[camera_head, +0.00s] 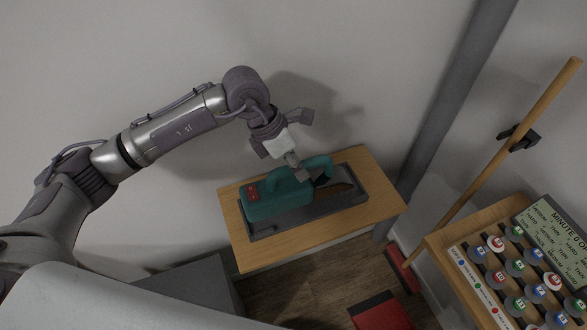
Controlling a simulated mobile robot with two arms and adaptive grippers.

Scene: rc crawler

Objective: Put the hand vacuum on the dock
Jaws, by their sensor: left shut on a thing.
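The teal hand vacuum (275,200) is over the dark grey dock (345,200) on a small wooden table (386,204). It has a red panel at its left end and a dark nozzle at its right. It lies lengthwise along the dock; I cannot tell whether its underside touches the dock everywhere. My left gripper (301,173) reaches down from above and is shut on the vacuum at its handle. The fingertips are partly hidden against the handle. My right gripper is out of view.
A second wooden table (441,243) at the right holds a rack of several round-topped bottles and a sign (552,232). A broom handle (510,140) leans by a grey post (447,100). A red-and-black box (380,312) lies on the floor. A wall stands behind.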

